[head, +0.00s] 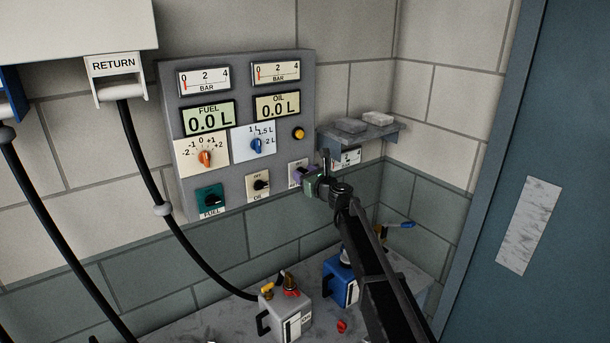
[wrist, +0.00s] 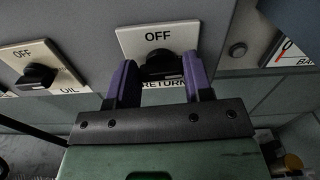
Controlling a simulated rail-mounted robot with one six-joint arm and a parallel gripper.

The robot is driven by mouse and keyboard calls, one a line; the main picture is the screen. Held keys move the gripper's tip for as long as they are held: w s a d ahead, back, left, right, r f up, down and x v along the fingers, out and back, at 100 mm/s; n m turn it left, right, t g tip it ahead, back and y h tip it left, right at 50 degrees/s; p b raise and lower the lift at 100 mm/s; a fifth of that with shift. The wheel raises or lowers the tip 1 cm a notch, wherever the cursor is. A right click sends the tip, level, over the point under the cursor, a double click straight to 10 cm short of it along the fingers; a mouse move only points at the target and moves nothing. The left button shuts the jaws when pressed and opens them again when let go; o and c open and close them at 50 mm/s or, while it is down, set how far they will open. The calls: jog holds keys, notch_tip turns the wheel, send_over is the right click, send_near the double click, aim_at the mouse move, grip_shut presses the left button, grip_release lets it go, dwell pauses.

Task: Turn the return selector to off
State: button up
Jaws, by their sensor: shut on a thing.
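The return selector is a black knob (wrist: 164,62) on a white plate (wrist: 132,41) marked OFF above and RETURN below. In the wrist view my gripper (wrist: 160,70) has its two purple fingers on either side of the knob, shut on it. The fingers hide the knob's sides and part of the RETURN label, so I cannot tell clearly where its pointer stands. In the head view my gripper (head: 305,178) is at the lower right of the grey panel (head: 241,62) and covers most of the return selector's plate (head: 296,166).
The oil selector (head: 259,185) sits left of the return selector, with the green fuel selector (head: 209,198) further left. A small shelf (head: 358,134) with grey blocks is on the right. Below are a grey tank (head: 285,318) and a blue tank (head: 342,287).

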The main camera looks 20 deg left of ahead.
jog(key=shift+s+a+f+n, duration=0.1)
jog(key=shift+n, duration=2.75)
jog(key=shift+s+d+f+n, duration=0.1)
jog(key=shift+n, duration=2.7)
jog(key=shift+s+a+f+n, duration=0.1)
jog(key=shift+n, duration=2.75)
jog(key=shift+b, duration=0.3)
jog(key=o, duration=0.9)
jog(key=v, duration=1)
jog(key=shift+s+d, duration=0.15)
jog(key=shift+d, duration=0.15)
